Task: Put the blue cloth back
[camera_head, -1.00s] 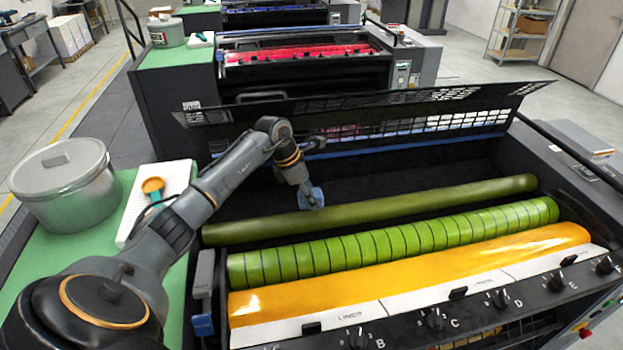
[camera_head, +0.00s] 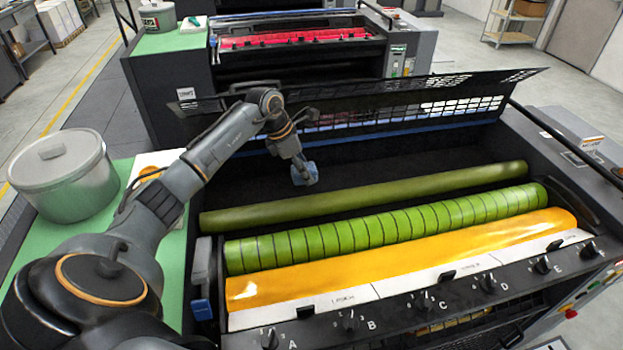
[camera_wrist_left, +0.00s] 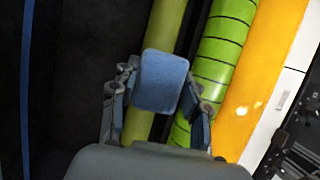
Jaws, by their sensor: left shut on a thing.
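The blue cloth (camera_head: 306,174) is a small folded pad at the end of my left arm, over the dark trough behind the olive roller. My left gripper (camera_wrist_left: 160,90) is shut on the blue cloth (camera_wrist_left: 162,80), which shows between its fingers in the left wrist view. In that view the cloth overlaps the olive roller, and I cannot tell whether it touches anything below. My right gripper is in neither view.
The olive roller (camera_head: 380,195), green striped roller (camera_head: 400,227) and yellow roller (camera_head: 420,262) lie in front. The raised mesh guard (camera_head: 400,115) stands behind. A lidded grey pot (camera_head: 65,175) stands on the green side top (camera_head: 122,172) at left.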

